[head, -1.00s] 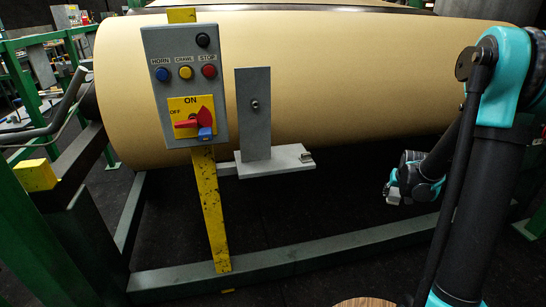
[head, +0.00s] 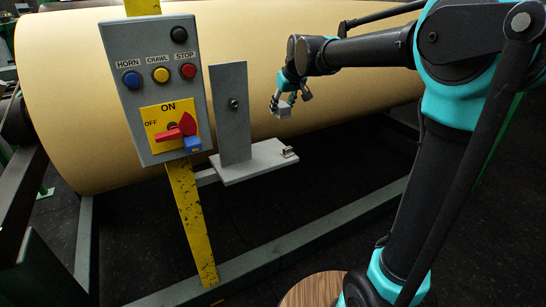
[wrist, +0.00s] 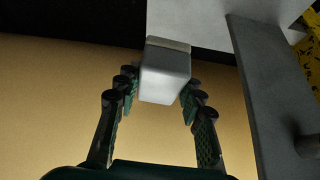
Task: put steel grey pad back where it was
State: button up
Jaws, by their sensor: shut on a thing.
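The steel grey pad (wrist: 165,76) is a small pale grey block between the fingers of my gripper (wrist: 157,88) in the wrist view. My gripper is shut on it. In the head view my gripper (head: 286,98) is to the right of an upright grey plate and above the level of a grey shelf, with the pad (head: 284,111) showing small at its tips. The grey shelf (head: 240,172) has a small metal clip (head: 289,152) at its right end. In the wrist view the shelf (wrist: 190,22) lies beyond the pad; contact between them cannot be told.
The upright grey plate (head: 232,85) with a bolt stands on the shelf. A control box (head: 135,55) with buttons and a red switch is on a yellow post (head: 190,225) at left. A large tan roll (head: 70,100) lies behind. Open floor is below.

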notch_tip(320, 180, up, 4)
jog(key=s+a, duration=0.3)
jog(key=shift+n, duration=0.4)
jog(key=f, duration=1.9)
jog(key=shift+w+d+f, duration=0.2)
jog(key=shift+w+f, duration=0.05)
jog(key=shift+f, duration=0.05)
jog(key=o, duration=1.1)
jog(key=shift+f, duration=0.1)
jog(key=v, duration=1.2)
jog(key=s+d+f+m+h, duration=0.1)
jog(key=s+d+f+m, duration=0.2)
jog(key=s+d+f, duration=0.6)
jog(key=s+d+f+m+g+h, duration=0.1)
jog(key=s+d+f+m+h, duration=0.1)
jog(key=s+d+f, duration=0.8)
jog(key=s+d+m, duration=0.1)
jog(key=s+d, duration=0.2)
jog(key=d, duration=0.1)
jog(key=shift+m, duration=0.4)
